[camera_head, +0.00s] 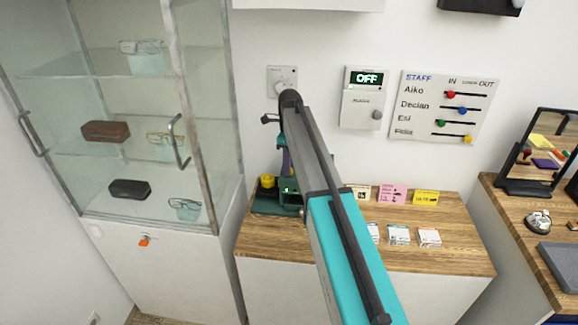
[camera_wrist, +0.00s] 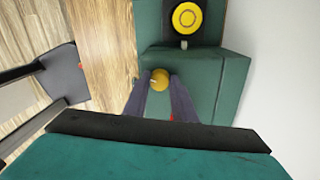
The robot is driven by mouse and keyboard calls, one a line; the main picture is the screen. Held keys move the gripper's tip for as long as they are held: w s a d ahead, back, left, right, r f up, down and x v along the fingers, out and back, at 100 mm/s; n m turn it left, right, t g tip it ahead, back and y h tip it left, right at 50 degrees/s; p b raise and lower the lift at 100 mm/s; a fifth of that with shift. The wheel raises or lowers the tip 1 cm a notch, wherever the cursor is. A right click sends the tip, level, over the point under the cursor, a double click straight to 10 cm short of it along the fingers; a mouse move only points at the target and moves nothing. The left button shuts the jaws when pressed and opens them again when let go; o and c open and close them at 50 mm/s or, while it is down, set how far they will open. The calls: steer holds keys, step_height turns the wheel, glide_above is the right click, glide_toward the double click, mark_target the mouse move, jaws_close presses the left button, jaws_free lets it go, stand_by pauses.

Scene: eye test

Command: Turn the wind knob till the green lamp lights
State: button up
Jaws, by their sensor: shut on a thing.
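A dark green device (camera_head: 272,206) stands at the left end of the wooden-topped cabinet. In the wrist view it is a green body (camera_wrist: 232,85) with a large yellow disc in a black ring (camera_wrist: 187,18). A small round yellow knob (camera_wrist: 160,74), with a pale mark at its left, sits on it. I take this to be the wind knob. My gripper (camera_wrist: 160,84) is shut on this knob, one finger at each side. In the head view my arm hides much of the device. Small green glints show on its front; whether one is a lit lamp I cannot tell.
Small cards and boxes (camera_head: 399,235) stand on the cabinet top (camera_head: 460,260), right of my arm. A glass display case (camera_head: 205,120) stands close on the left. The wall holds a panel reading OFF (camera_head: 360,112) and a staff board (camera_head: 470,85).

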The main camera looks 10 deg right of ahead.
steer(key=m, duration=1)
steer(key=shift+s, duration=0.1)
stand_by(0.3)
steer(key=o, duration=1)
steer(key=shift+o, duration=0.2)
steer(key=shift+r, duration=0.1)
steer(key=shift+d+r+t, duration=0.1)
steer(key=shift+r+t, duration=0.2)
steer(key=shift+r, duration=0.4)
step_height(320, 180, up, 12)
steer(key=b, duration=0.3)
steer(key=shift+d, duration=0.3)
